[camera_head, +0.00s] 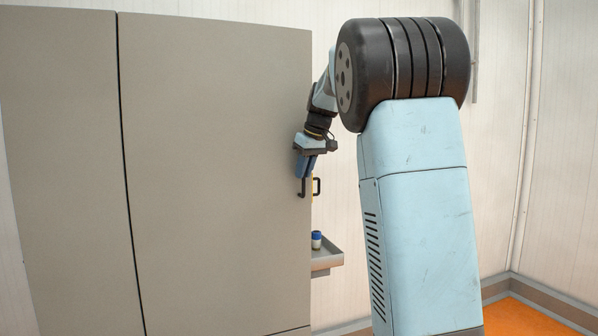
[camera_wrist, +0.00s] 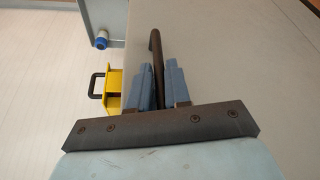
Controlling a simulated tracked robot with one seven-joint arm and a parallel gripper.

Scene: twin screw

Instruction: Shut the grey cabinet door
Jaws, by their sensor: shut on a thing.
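The grey cabinet door (camera_head: 215,160) is a tall flat panel filling the left-centre of the head view. Its dark bar handle (camera_head: 302,188) is near its right edge. A thin dark line separates it from the grey panel on its left; I cannot tell how far the door stands open. My gripper (camera_head: 305,167) is at the handle, pointing down. In the wrist view, the two blue fingers of my gripper (camera_wrist: 161,76) are shut on the dark handle (camera_wrist: 155,45), one on each side. The fingers partly hide the handle.
A yellow piece with a black handle (camera_wrist: 112,92) sits just beyond the door's edge. A grey tray (camera_head: 327,260) holding a blue and white container (camera_head: 316,240) is lower down, beside the door edge. Pale walls stand behind; orange floor (camera_head: 530,318) shows at lower right.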

